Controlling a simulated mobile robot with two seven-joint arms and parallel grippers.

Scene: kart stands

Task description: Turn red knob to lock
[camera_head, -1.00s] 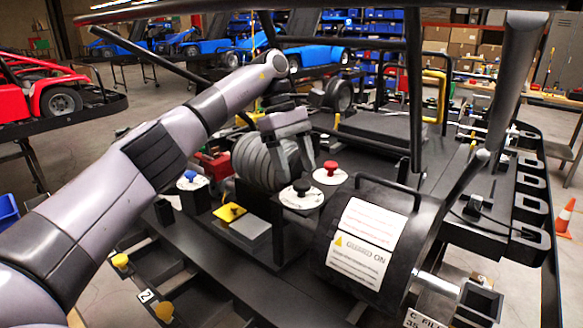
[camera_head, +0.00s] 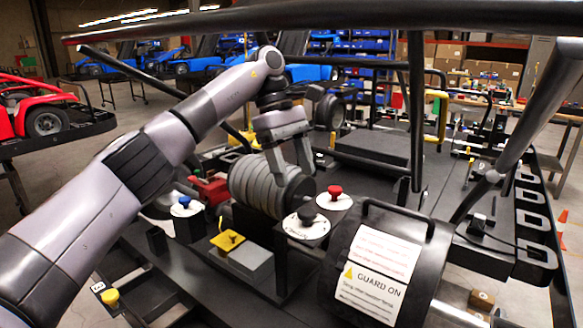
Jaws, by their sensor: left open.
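The red knob (camera_head: 335,191) stands on a round white plate (camera_head: 333,202) near the middle of the kart stand. A black knob (camera_head: 307,214) on its own white plate is just in front and to the left of it. A blue knob (camera_head: 184,202) on a white plate is farther left. My left gripper (camera_head: 292,176) reaches in from the left, pointing down over the grey ribbed cylinder (camera_head: 262,184). Its fingers are apart, with nothing seen held between them. It is left of the red knob and not touching it. My right gripper is not in view.
A black drum guard (camera_head: 385,225) labelled "GUARD ON" stands right of the knobs. Black frame bars cross above and at the right. A yellow block (camera_head: 227,240) and a yellow knob (camera_head: 110,297) are at the left front. Blue and red karts stand behind.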

